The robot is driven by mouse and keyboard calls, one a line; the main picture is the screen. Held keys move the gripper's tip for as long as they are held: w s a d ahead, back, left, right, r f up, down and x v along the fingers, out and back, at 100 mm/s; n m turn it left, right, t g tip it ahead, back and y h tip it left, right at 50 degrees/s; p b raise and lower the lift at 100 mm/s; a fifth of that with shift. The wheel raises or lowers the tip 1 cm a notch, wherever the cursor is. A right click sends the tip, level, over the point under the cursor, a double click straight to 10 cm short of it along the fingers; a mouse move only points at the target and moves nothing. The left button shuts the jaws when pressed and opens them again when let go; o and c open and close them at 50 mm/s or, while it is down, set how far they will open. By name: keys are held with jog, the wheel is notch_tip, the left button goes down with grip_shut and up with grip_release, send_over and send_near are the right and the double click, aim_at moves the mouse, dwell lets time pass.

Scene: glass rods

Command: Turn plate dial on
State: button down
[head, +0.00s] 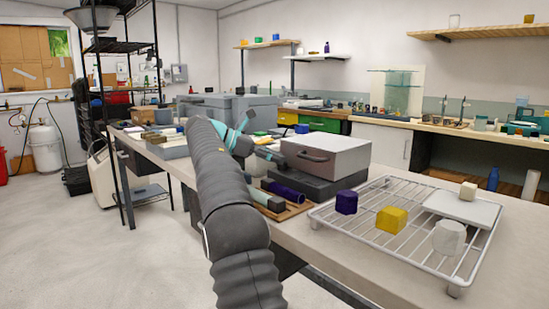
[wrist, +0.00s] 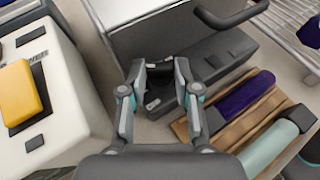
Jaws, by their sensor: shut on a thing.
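The plate is a dark, low base (head: 318,188) with a grey metal box (head: 325,153) on top, standing on the bench right of my arm. The box has a dark bar handle and also shows in the wrist view (wrist: 150,30). In the wrist view my gripper (wrist: 160,72) is at the end of the dark base (wrist: 218,62), its two fingers on either side of a small dark dial (wrist: 158,88) and shut on it. The dial is mostly hidden between the fingers, and its setting cannot be read. In the head view my arm hides the fingertips.
A wooden tray with a purple rod (wrist: 245,92) and a pale green rod (wrist: 275,140) lies right of my gripper. A white device with a yellow top (wrist: 20,92) stands close on the left. A wire rack (head: 385,243) with coloured blocks is at the right.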

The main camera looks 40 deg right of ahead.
jog(key=shift+w+m+g+y, duration=0.1)
jog(key=shift+m+g+y, duration=0.3)
jog(key=shift+m+g, duration=0.2)
dwell(0.3)
jog(key=c, duration=0.8)
grip_release()
jog(key=shift+c, duration=0.2)
jog(key=shift+s+n+t+h, duration=0.2)
jog(key=shift+n+t+h, duration=0.2)
jog(key=shift+n+t, duration=0.45)
